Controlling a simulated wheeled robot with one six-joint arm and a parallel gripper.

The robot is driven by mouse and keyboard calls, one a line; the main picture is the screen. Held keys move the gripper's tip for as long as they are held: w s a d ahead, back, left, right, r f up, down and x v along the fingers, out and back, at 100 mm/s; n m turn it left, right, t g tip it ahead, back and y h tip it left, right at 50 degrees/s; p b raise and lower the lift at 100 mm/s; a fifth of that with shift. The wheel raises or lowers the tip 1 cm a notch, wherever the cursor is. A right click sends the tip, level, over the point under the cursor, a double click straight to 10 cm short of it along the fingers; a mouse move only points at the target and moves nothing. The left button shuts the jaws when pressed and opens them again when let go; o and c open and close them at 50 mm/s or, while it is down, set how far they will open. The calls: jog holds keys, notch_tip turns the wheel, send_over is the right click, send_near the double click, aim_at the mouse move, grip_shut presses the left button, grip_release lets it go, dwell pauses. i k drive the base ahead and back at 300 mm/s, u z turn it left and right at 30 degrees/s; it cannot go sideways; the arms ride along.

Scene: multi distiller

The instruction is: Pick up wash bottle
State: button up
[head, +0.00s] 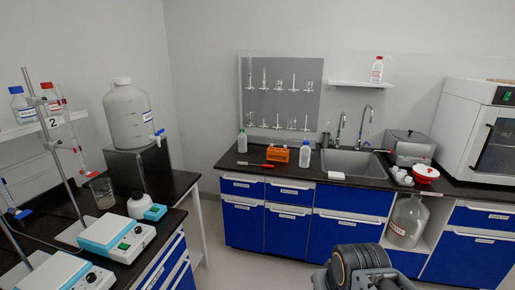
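No bottle here is clearly readable as the wash bottle. A similar bottle with a green cap (242,141) stands upright to the left of the rack. A small white bottle with a dark top (139,204) stands on the left bench behind the hotplate. The dark rounded links of my arm show at the bottom, right of centre, well short of the counter. My gripper's fingers cannot be made out.
The orange rack (277,154) and a red-handled tool (256,165) lie on the back counter (230,160), left of the sink (350,162). Hotplates (117,236), a beaker (102,193) and a stand crowd the left bench. The floor (235,268) between bench and cabinets is clear.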

aim_at(305, 150)
jog(key=i, duration=1.75)
